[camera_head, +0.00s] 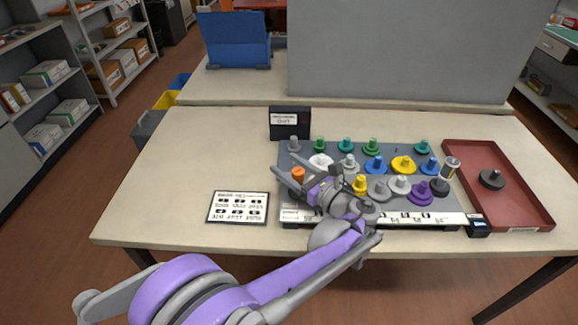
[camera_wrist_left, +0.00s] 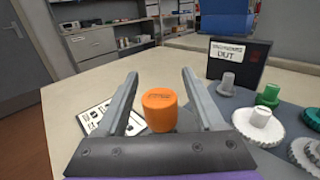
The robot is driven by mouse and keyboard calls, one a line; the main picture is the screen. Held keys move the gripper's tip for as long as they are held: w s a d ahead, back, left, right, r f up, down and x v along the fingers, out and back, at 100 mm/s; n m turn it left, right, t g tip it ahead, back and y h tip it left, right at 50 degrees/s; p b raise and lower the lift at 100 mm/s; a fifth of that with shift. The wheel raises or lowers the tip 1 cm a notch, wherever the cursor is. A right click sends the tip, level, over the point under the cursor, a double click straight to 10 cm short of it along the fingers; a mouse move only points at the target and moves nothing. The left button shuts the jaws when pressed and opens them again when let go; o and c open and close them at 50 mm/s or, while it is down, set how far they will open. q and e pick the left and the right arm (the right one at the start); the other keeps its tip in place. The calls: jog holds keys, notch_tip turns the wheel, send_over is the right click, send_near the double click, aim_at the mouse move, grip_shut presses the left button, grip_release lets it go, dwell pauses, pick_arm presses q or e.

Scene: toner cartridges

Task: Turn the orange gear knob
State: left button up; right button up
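The orange gear knob (camera_head: 298,174) stands at the left edge of the grey board (camera_head: 330,152), partly hidden by my left gripper in the head view. In the left wrist view the orange knob (camera_wrist_left: 159,109) stands upright between the two fingers. My left gripper (camera_head: 287,175) is open, with a finger on either side of the knob; it also shows in the left wrist view (camera_wrist_left: 158,78). Gaps show between the knob and both fingers. My right gripper is in neither view.
Several coloured gear knobs, such as a yellow one (camera_head: 403,164), crowd the board to the right. A black box (camera_head: 290,123) stands behind the board. A printed card (camera_head: 238,207) lies to the left. A red tray (camera_head: 520,190) holds a dark knob (camera_head: 491,179).

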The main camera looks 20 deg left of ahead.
pick_arm(q)
jog(key=v, duration=1)
jog(key=shift+s+d+p, duration=0.15)
jog(key=shift+d+p, duration=0.15)
jog(key=shift+d, duration=0.1)
